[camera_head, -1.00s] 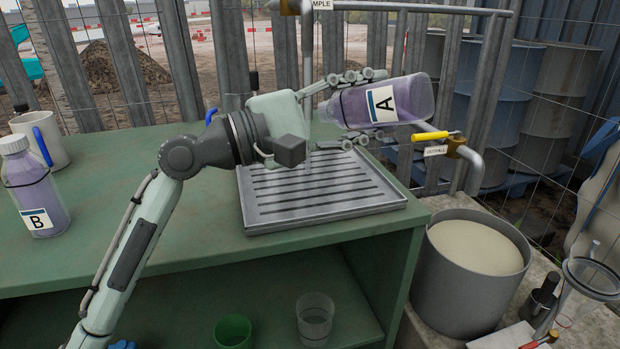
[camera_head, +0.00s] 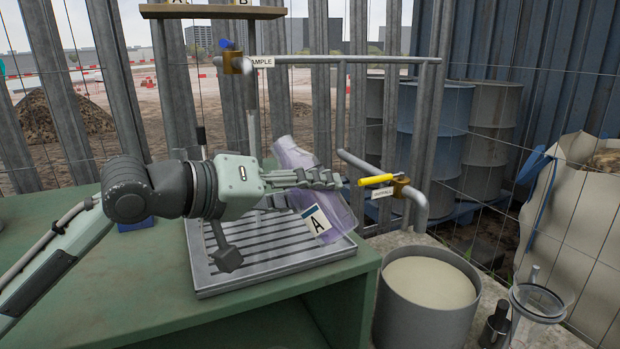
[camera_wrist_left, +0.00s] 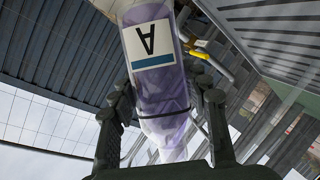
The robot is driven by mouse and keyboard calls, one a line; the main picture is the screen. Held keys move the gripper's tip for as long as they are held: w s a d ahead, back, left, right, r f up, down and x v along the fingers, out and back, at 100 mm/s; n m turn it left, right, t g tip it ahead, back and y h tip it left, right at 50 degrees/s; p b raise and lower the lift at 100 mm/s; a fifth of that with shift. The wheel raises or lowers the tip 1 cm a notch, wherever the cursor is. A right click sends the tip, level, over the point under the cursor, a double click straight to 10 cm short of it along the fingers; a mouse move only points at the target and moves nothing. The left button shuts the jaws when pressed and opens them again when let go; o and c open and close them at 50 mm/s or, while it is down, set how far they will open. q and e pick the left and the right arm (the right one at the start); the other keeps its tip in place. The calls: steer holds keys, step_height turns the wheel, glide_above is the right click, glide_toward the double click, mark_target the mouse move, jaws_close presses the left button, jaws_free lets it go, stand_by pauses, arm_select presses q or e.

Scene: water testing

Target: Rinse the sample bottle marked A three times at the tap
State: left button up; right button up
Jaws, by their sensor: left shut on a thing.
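The sample bottle marked A (camera_head: 343,209) is clear with a purple tint and a white and blue label. My left gripper (camera_head: 335,180) is shut around it above the metal drain tray (camera_head: 262,284). The bottle leans, narrow end to the upper left and wide end to the lower right. The fingers hide part of its middle. In the left wrist view, bottle A (camera_wrist_left: 160,95) sits between both fingers (camera_wrist_left: 160,112), its label letter upside down. The tap (camera_head: 233,64) with a blue handle and a SAMPLE sign is above and left of the bottle. My right gripper is out of view.
A yellow-handled outfall valve (camera_head: 384,181) is just right of the bottle. A round bin with pale contents (camera_head: 430,285) stands right of the green bench (camera_head: 150,290). A glass funnel (camera_head: 537,303) is at the lower right. A small shelf (camera_head: 212,12) hangs above the tap.

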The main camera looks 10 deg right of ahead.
arm_select(q)
steer(key=a+m, duration=0.1)
steer(key=w+a+f+m+y, duration=0.1)
steer(key=shift+w+f+m+t, duration=0.1)
steer(key=shift+f+m+t, duration=0.1)
steer(key=shift+m+t, duration=0.1)
steer(key=shift+d+y, duration=0.2)
steer(key=shift+y, duration=0.1)
steer(key=shift+s+d+r+m+t+y+b, duration=0.3)
steer(key=shift+s+m+b, duration=0.2)
steer(key=shift+m+b, duration=0.25)
steer(key=shift+s+d+m, duration=0.25)
steer(key=shift+d+m, duration=0.05)
steer(key=shift+m, duration=0.05)
steer(key=shift+s+d+r+m+t+y+b, duration=0.45)
steer(key=shift+m+y+b, duration=0.15)
steer(key=shift+b, duration=0.15)
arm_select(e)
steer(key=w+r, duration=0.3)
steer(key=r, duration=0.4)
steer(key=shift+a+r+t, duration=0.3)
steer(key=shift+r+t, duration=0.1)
